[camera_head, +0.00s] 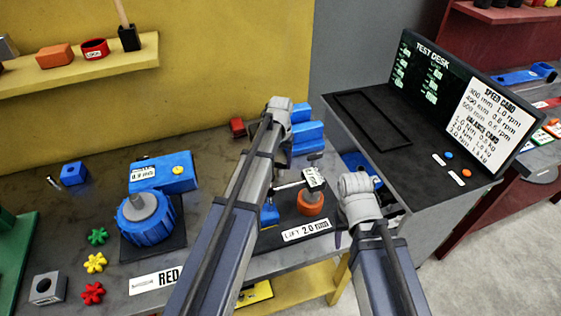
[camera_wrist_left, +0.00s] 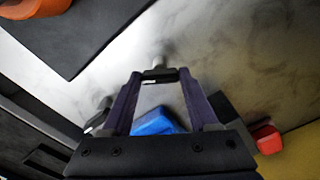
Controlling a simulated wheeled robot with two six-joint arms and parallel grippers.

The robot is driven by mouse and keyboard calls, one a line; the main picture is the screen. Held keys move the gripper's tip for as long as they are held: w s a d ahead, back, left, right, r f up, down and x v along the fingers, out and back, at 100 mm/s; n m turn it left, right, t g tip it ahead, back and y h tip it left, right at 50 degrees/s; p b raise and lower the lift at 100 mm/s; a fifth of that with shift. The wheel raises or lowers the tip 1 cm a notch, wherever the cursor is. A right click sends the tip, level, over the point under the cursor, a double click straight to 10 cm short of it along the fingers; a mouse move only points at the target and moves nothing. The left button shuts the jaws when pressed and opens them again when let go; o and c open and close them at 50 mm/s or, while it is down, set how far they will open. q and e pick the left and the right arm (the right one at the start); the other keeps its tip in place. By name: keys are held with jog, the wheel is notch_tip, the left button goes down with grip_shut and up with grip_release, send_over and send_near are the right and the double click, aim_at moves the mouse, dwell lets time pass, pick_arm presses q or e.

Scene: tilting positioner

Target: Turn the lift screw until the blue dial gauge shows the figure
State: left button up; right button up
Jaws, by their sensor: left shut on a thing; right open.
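An orange knob (camera_head: 310,203), apparently the lift screw's, stands on a dark plate with a sign reading "LIFT 2.0 mm" (camera_head: 305,230). A grey rod and a small white readout (camera_head: 315,178) are just above it; the readout's figure is too small to read. A blue box (camera_head: 163,172) with a white figure label lies at left. I cannot tell which is the blue dial gauge. My left gripper (camera_head: 287,152), partly behind its arm, is over the bench. In the left wrist view (camera_wrist_left: 160,76) it is shut on a small grey piece. My right gripper (camera_head: 357,192) is beside the knob, its fingers hidden.
A large blue ribbed knob (camera_head: 148,222) stands on a dark plate at left, near small star knobs (camera_head: 96,263). Blue blocks (camera_head: 307,134) and a red block (camera_head: 237,127) are near the wall. The test desk (camera_head: 440,160) is at right.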

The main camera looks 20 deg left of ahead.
aim_at(280, 163)
pick_arm(q)
jog(key=m, duration=0.5)
jog(key=shift+m, duration=0.3)
jog(key=m, duration=0.5)
jog(key=shift+m, duration=0.5)
jog(key=o, duration=1.4)
notch_tip(280, 163, up, 8)
jog(key=p, duration=0.8)
